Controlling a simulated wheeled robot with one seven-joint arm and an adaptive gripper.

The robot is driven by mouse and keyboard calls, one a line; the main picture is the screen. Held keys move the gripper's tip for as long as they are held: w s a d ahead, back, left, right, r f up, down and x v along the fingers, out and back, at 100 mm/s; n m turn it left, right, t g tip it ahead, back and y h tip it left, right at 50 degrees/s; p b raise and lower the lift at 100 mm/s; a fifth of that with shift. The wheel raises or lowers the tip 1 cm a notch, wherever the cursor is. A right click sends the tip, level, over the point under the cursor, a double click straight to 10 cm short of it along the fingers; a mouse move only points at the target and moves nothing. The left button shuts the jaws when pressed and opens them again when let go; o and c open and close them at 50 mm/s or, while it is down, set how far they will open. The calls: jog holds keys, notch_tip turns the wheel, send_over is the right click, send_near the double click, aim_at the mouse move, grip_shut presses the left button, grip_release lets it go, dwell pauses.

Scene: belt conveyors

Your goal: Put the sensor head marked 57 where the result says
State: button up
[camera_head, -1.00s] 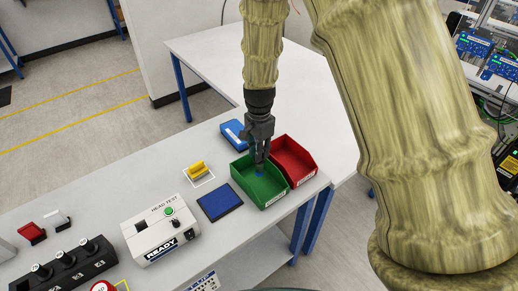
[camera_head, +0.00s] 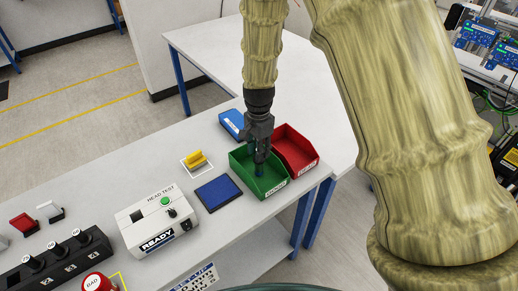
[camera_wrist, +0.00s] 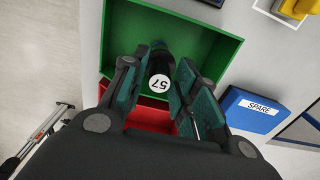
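The sensor head marked 57 (camera_wrist: 159,79) is dark with a white numbered end, which faces the wrist camera. It sits between the finger pads of my gripper (camera_wrist: 162,95), which look closed against its sides. In the head view my gripper (camera_head: 260,160) points down into the green bin (camera_head: 268,188), with a bit of blue showing at the fingertips. Whether the head touches the bin floor is hidden. The head test box (camera_head: 157,228) has a display reading READY, and a green button or lamp on top.
A red bin (camera_head: 297,150) adjoins the green one. A blue box marked SPARE (camera_wrist: 252,108) is behind them. A blue pad (camera_head: 218,193), a yellow block (camera_head: 196,160), a black holder (camera_head: 60,262) and a red BAD button (camera_head: 97,282) are also on the table.

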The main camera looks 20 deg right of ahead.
jog(key=shift+o, duration=0.3)
notch_tip(320, 180, up, 12)
dwell(0.7)
dwell(0.6)
